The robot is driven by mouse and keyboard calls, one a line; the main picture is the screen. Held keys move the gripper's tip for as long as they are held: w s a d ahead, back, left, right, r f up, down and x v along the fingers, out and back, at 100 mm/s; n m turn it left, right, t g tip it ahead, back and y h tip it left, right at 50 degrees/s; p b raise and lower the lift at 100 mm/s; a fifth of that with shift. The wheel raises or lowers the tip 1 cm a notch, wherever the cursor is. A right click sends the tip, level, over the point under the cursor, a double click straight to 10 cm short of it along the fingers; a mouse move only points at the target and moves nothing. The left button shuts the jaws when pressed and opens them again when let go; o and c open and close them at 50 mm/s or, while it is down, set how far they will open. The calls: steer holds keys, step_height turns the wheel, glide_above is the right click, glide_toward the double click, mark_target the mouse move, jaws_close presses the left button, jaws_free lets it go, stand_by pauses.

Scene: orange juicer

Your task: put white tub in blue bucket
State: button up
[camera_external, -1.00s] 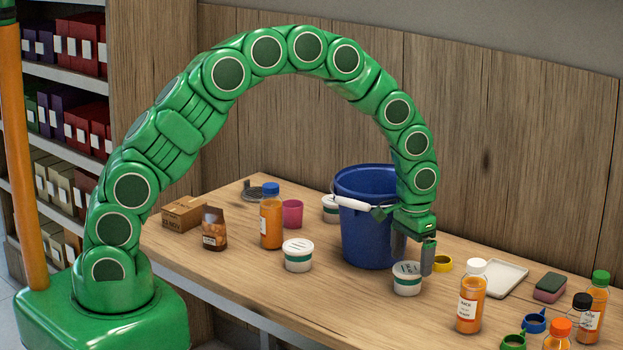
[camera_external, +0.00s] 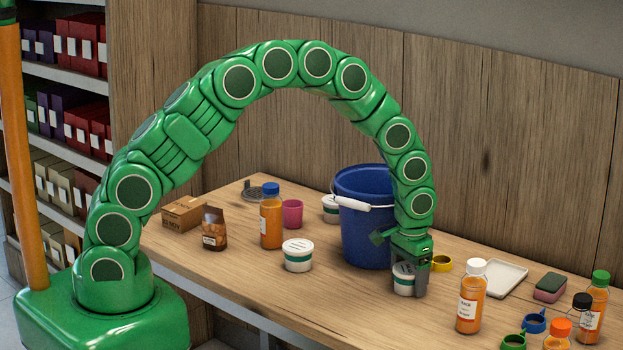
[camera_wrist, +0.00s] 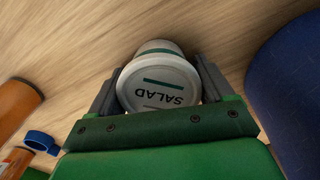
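A white tub (camera_external: 403,284) with a green band stands on the table in front of the blue bucket (camera_external: 366,235). In the wrist view the tub (camera_wrist: 160,82) shows its lid marked "SALAD", between my fingers. My gripper (camera_external: 412,280) points down over this tub, with one finger on each side; it looks open, with narrow gaps beside the lid. The gripper (camera_wrist: 155,78) partly hides the tub in the external view. The bucket stands upright with its white handle folded down; its side shows at right in the wrist view (camera_wrist: 290,85). Its inside floor is hidden.
Other white tubs stand left of the bucket (camera_external: 298,256) and behind it (camera_external: 330,209). A juice bottle (camera_external: 471,297) and a yellow ring-like item (camera_external: 442,264) are right of my gripper. A white tray (camera_external: 497,278) lies farther right. The table front left of my gripper is clear.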

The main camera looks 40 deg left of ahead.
mark_target(408, 268)
steer(key=c, duration=0.5)
steer(key=shift+o, duration=0.2)
steer(key=shift+r, duration=0.1)
steer(key=shift+r, duration=0.25)
step_height(408, 268, up, 3)
steer(key=shift+s+a+r, duration=0.1)
steer(key=shift+s, duration=0.05)
steer(key=s+a+r, duration=0.6)
steer(key=s+r, duration=0.3)
steer(key=s, duration=0.3)
steer(key=shift+s, duration=0.15)
